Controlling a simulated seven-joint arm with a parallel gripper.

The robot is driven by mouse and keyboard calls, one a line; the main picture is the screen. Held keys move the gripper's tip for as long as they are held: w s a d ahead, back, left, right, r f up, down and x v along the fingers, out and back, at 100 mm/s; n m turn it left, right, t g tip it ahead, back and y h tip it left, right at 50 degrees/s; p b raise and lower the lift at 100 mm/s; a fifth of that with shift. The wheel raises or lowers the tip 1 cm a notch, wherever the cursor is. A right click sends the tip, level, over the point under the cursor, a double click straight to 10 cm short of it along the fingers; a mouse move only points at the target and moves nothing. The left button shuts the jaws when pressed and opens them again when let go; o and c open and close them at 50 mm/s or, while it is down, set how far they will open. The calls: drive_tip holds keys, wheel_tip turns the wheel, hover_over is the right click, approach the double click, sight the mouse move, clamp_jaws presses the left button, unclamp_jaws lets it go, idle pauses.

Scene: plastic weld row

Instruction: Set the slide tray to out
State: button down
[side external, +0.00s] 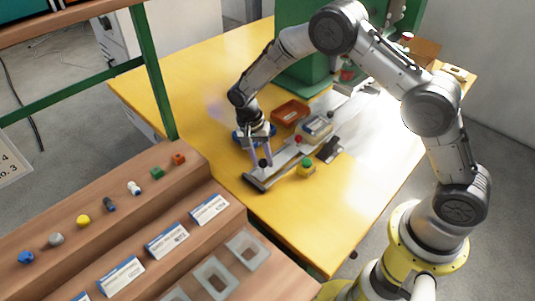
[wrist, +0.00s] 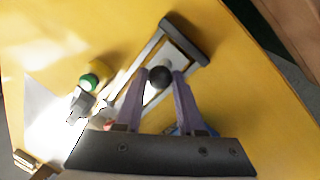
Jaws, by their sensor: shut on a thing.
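The slide tray shows as a pale plate (wrist: 175,58) between grey rails in the wrist view. Its rails run to a dark end bar (wrist: 186,38), which lies near the table's front edge in the side view (side external: 256,184). A round black knob (wrist: 160,77) stands on the tray. My gripper (wrist: 161,78) is shut on this knob, one purple finger on each side. In the side view, my gripper (side external: 261,160) points down at the knob near the end bar. The far part of the tray is partly hidden by my gripper.
A yellow block with a green button (side external: 306,167) stands beside the rail. A red-orange bin (side external: 290,112) and a pale box-like fixture (side external: 317,127) are behind. A wooden stepped rack (side external: 190,190) is at left. The yellow table (side external: 310,220) is clear in front.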

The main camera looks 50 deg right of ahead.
drive_tip(key=shift+a+r, duration=0.15)
drive_tip(key=shift+a, duration=0.2)
drive_tip(key=c, duration=0.6)
unclamp_jaws()
drive_tip(key=shift+o, duration=0.4)
drive_tip(key=shift+d, duration=0.1)
wheel_tip(320, 180, up, 14)
drive_tip(key=w+a, duration=0.1)
drive_tip(key=w, duration=0.1)
drive_tip(key=shift+w+a+f, duration=0.15)
drive_tip(key=shift+a+f, duration=0.1)
